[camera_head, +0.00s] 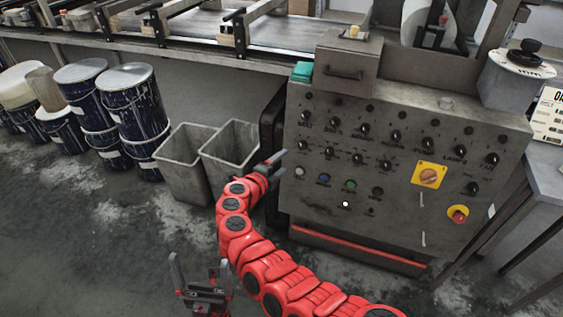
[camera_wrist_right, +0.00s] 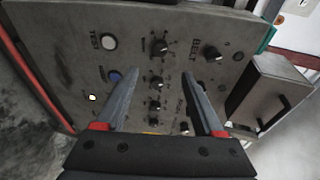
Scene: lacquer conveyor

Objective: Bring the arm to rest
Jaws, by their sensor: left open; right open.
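My right arm (camera_head: 237,225) is red and curves up from the bottom right. Its gripper (camera_head: 279,163) is beside the upper left part of the grey control panel (camera_head: 390,235). In the right wrist view this gripper (camera_wrist_right: 166,79) is open and empty, its two fingers pointing toward the panel (camera_wrist_right: 60,45) with its knobs and buttons. Whether a fingertip touches the panel I cannot tell. My left gripper (camera_head: 199,265) is low at the bottom, above the floor. It is open and empty, with its fingers pointing up.
Two grey bins (camera_head: 186,168) stand left of the panel. Several dark blue paint cans (camera_head: 137,110) are stacked further left under the conveyor (camera_head: 190,27). A metal table (camera_head: 540,185) stands at the right. The floor (camera_head: 100,235) at the lower left is clear.

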